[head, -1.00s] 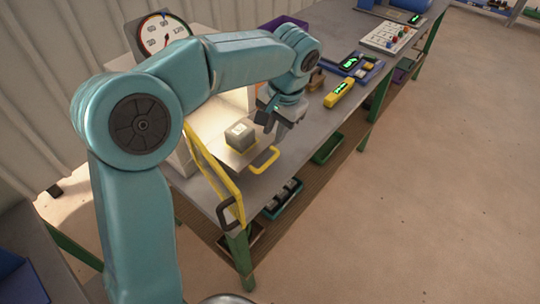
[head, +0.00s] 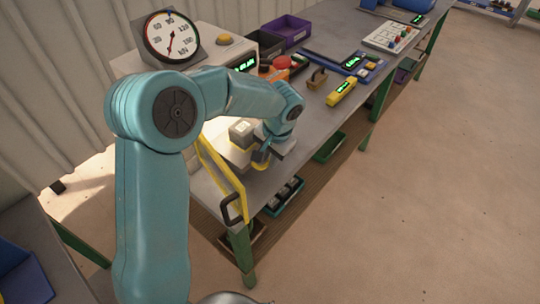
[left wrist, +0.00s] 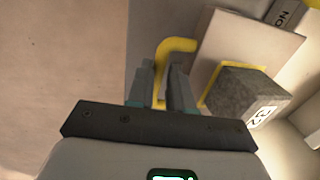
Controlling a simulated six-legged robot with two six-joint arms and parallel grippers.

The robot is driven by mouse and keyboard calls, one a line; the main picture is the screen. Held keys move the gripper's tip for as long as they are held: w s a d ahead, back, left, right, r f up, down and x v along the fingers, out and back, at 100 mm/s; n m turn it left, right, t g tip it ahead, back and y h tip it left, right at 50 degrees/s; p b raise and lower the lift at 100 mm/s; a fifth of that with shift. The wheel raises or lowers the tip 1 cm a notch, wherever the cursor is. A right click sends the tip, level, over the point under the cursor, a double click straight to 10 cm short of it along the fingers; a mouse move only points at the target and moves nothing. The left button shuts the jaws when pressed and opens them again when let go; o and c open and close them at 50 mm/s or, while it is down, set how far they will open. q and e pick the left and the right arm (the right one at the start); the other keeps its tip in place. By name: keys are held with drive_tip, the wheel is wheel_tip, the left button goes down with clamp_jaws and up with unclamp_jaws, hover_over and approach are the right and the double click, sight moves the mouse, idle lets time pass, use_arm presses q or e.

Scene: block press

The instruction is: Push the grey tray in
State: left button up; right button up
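The grey tray (head: 238,159) sticks out of the press at the front of the bench, with a yellow handle (head: 262,159) on its outer edge. A grey block (head: 242,133) sits on it in a yellow outline. In the left wrist view the tray (left wrist: 246,42) and the block (left wrist: 245,92), with a number label, are at the right. My left gripper (head: 266,157) is down at the handle. In the left wrist view its fingers (left wrist: 162,82) are close together, with the yellow handle (left wrist: 178,46) between them. My right gripper is not in view.
A yellow-framed guard (head: 221,176) with a dark handle stands open beside the tray. A dial gauge (head: 172,36) and an amber button (head: 224,40) are on top of the press. A yellow device (head: 341,92) and a wooden block (head: 317,78) lie further along the bench.

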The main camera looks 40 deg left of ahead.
use_arm(q)
clamp_jaws()
drive_tip(key=shift+a+r, duration=0.1)
drive_tip(key=shift+a, duration=0.3)
drive_tip(key=a, duration=0.5)
drive_tip(key=w+a+p, duration=0.1)
drive_tip(key=a, duration=0.4)
drive_tip(key=a+p, duration=0.1)
drive_tip(key=a, duration=0.4)
drive_tip(key=shift+w+a, duration=0.25)
drive_tip(key=shift+r, duration=0.1)
drive_tip(key=shift+o, duration=1.3)
unclamp_jaws()
drive_tip(key=shift+d, duration=0.1)
drive_tip(key=shift+s, duration=0.1)
